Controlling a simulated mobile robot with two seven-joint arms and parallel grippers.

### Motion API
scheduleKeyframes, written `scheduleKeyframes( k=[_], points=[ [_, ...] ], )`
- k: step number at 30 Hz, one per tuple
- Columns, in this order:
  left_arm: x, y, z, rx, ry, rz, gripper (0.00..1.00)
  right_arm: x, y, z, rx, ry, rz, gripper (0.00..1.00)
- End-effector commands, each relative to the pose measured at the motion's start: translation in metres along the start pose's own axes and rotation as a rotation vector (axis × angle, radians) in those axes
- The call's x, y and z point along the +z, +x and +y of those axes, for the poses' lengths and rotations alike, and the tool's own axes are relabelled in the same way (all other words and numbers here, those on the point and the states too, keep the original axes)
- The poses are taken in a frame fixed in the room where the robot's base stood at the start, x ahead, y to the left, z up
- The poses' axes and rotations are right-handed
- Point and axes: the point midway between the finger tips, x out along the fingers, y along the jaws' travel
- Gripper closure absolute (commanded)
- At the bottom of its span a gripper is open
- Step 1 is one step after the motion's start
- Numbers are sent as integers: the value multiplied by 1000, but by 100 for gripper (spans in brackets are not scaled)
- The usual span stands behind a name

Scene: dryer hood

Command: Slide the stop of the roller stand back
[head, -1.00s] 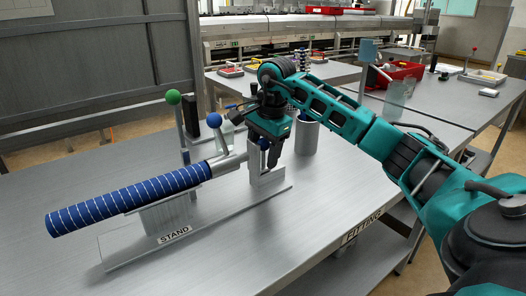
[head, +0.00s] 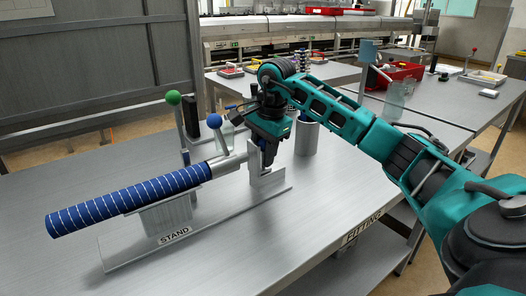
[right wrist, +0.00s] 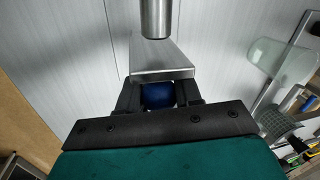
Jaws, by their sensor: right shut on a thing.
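The roller stand (head: 118,254), labelled STAND, lies on the metal table. It carries a blue, white-striped roller (head: 130,205) whose bare metal shaft (head: 228,164) points right. The stop (head: 266,180) is a grey upright plate at the right end of the stand. It also shows in the right wrist view (right wrist: 160,58), close to the shaft end (right wrist: 155,18) with a small gap seen from above. My right gripper (head: 268,158) points down at the stop, shut on its blue knob (right wrist: 158,95). The fingers hide most of the knob. My left gripper is out of view.
A green-knobbed lever (head: 173,98) and a blue-knobbed lever (head: 215,121) rise behind the roller. A grey cylindrical container (head: 307,137) stands behind my right gripper. The table front, labelled FITTING (head: 362,226), is clear right of the stand.

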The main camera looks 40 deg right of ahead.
Motion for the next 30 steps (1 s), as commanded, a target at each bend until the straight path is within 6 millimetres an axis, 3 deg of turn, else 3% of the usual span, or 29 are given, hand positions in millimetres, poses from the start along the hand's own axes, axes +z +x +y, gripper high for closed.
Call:
scheduleKeyframes(
  k=[4, 12, 21, 22, 30],
  points=[
    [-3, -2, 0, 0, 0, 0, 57, -9, -2, 2, 3, 4, 2, 100],
    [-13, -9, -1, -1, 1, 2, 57, -51, -4, 10, 3, 4, 2, 100],
    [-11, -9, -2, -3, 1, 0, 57, -56, -3, 11, 1, 4, 5, 100],
    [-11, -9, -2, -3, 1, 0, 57, -56, -3, 11, 0, 5, 6, 65],
    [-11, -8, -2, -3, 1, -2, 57, -55, -2, 10, 0, 3, 3, 42]
  ],
)
